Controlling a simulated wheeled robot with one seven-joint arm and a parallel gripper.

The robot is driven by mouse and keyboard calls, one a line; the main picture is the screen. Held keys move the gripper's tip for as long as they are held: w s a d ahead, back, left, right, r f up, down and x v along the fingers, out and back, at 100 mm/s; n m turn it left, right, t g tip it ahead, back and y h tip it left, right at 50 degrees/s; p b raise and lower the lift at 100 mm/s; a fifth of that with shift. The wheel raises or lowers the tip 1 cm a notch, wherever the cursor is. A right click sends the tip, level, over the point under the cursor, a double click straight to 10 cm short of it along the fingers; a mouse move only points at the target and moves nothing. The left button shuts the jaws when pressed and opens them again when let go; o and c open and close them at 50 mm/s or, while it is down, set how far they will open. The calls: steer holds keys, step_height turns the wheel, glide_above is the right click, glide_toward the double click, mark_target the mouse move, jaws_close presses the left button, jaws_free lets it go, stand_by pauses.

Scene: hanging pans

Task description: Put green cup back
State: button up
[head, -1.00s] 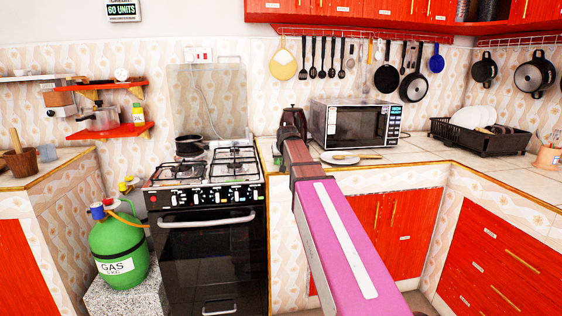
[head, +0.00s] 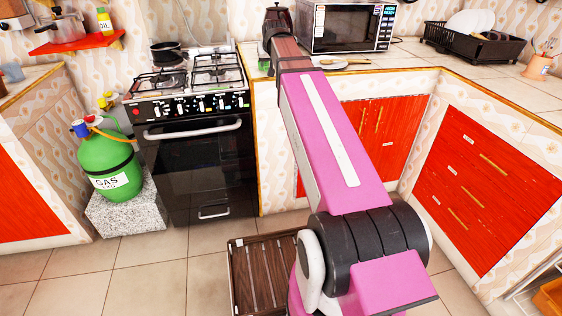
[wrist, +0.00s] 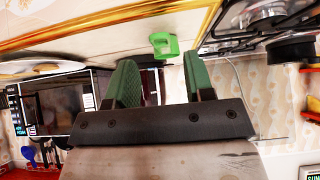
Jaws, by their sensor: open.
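The green cup (wrist: 164,45) sits on the tiled counter in the wrist view, which is turned upside down. It appears beyond the fingertips, roughly in line with the gap between them. My gripper (wrist: 160,82) is open and empty, with its two green fingers apart and not touching the cup. In the head view a small green patch of the cup (head: 264,64) shows at the left of my arm, between stove and microwave. My arm covers part of that area, and my fingers are hidden there.
The gas stove (head: 190,85) stands left of the gripper. The microwave (head: 346,27) is on the right, with a plate (head: 343,62) in front of it. The dish rack (head: 475,40) is farther right. A wooden slatted thing (head: 260,275) lies on the floor.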

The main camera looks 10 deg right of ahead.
steer(key=s+f+g, duration=0.2)
steer(key=s+f, duration=0.6)
steer(key=f, duration=0.4)
steer(key=s+f+g, duration=0.3)
steer(key=s+f, duration=0.6)
steer(key=f, duration=0.4)
steer(key=s+f+g, duration=0.3)
steer(key=s+f, duration=0.5)
steer(key=f, duration=0.5)
steer(key=shift+s+a, duration=0.3)
steer(key=shift+s, duration=0.05)
